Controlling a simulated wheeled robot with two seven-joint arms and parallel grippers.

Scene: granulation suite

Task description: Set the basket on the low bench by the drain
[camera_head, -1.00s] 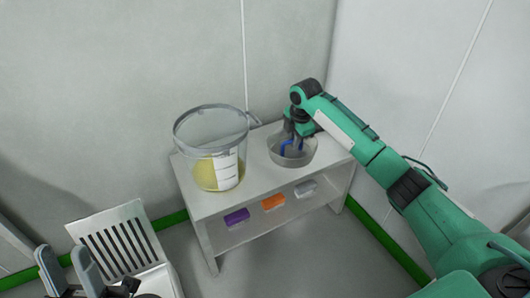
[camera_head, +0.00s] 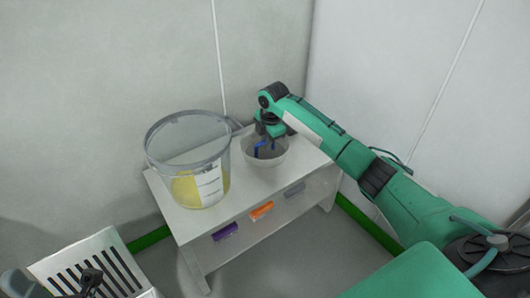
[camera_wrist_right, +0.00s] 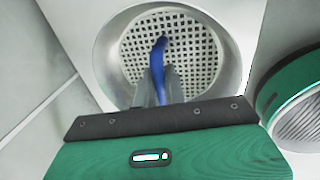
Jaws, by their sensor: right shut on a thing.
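The basket (camera_head: 279,158) is a round, pale grey bowl shape with a blue handle, at the right part of a white bench top. In the right wrist view the basket (camera_wrist_right: 228,75) shows a perforated bottom and a smooth rim. My right gripper (camera_head: 262,147) reaches down into it and is shut on the blue handle. Its fingers (camera_wrist_right: 158,90) meet at the handle in the wrist view. I cannot tell whether the basket touches the bench top. Part of my left gripper (camera_head: 18,284) shows at the bottom left corner; its jaws are mostly cut off. I see no drain.
A large clear bucket (camera_head: 162,150) with yellow contents stands left of the basket on the white bench (camera_head: 207,219). Purple (camera_head: 225,231), orange (camera_head: 261,210) and grey (camera_head: 295,188) items sit below the bench top. A white slatted piece (camera_head: 95,262) is at lower left. Walls close behind.

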